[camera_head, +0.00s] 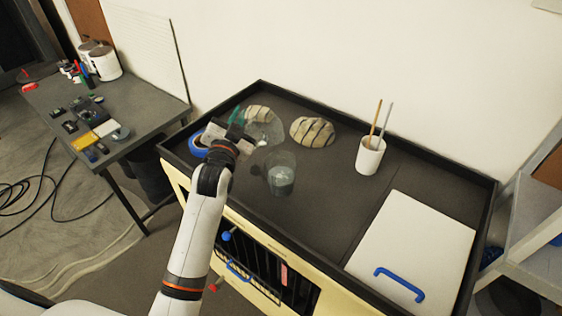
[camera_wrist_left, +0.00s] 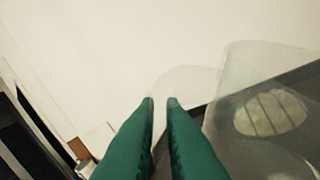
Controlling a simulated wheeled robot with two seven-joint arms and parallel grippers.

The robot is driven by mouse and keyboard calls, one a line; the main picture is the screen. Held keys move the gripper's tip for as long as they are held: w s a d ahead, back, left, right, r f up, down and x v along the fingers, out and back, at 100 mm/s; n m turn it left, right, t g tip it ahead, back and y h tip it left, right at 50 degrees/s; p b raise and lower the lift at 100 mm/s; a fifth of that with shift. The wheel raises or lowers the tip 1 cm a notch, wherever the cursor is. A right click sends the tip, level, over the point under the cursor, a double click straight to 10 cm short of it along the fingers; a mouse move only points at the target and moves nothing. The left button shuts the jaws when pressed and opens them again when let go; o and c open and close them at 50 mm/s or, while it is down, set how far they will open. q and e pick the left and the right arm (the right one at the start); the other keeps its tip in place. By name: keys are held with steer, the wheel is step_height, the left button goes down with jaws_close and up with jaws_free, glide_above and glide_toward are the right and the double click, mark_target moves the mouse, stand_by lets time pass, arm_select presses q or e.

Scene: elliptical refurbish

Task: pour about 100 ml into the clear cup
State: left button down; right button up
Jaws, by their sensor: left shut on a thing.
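The clear cup (camera_head: 281,178) stands upright on the dark tabletop, just right of my left wrist, with what looks like some clear liquid low inside. My left gripper (camera_head: 238,117), with green fingers, is shut on a clear vessel (camera_head: 264,131). The vessel appears tilted, above and behind the cup; its exact outline is hard to make out. In the left wrist view, the green fingertips (camera_wrist_left: 161,101) are close together against see-through walls of the vessel (camera_wrist_left: 190,80). Any liquid in it cannot be told. My right gripper is out of view.
Two striped bread-like lumps lie behind, one (camera_head: 312,132) clear and one (camera_head: 258,113) partly behind the vessel. A white cup (camera_head: 369,157) holds two sticks. A blue ring (camera_head: 197,146) lies left of my gripper. A white panel (camera_head: 418,245) with a blue handle (camera_head: 400,283) lies at right.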

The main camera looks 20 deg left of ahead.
arm_select(q)
steer(key=shift+r, duration=0.1)
steer(key=shift+w+a+r+p, duration=0.1)
steer(key=shift+r+p, duration=0.1)
steer(key=shift+p, duration=0.6)
steer(key=shift+w+a+n+g, duration=0.1)
steer(key=shift+a+n+g, duration=0.05)
steer(key=shift+n+g, duration=0.25)
steer(key=shift+w+a+f+n+g+h+b, duration=0.2)
steer(key=shift+w+a+f+n+g+h, duration=0.4)
steer(key=shift+f, duration=1.6)
steer(key=shift+w+a+f+n+g+h+b, duration=0.2)
steer(key=shift+w+a+f+n+g, duration=0.65)
steer(key=shift+f, duration=1.4)
steer(key=shift+w+a+f+n+g+h+b, duration=0.15)
steer(key=shift+w+a+f+n+g+h, duration=0.5)
steer(key=shift+f, duration=1.55)
steer(key=shift+s+d+n, duration=0.15)
steer(key=shift+s+n, duration=0.15)
steer(key=shift+s, duration=0.05)
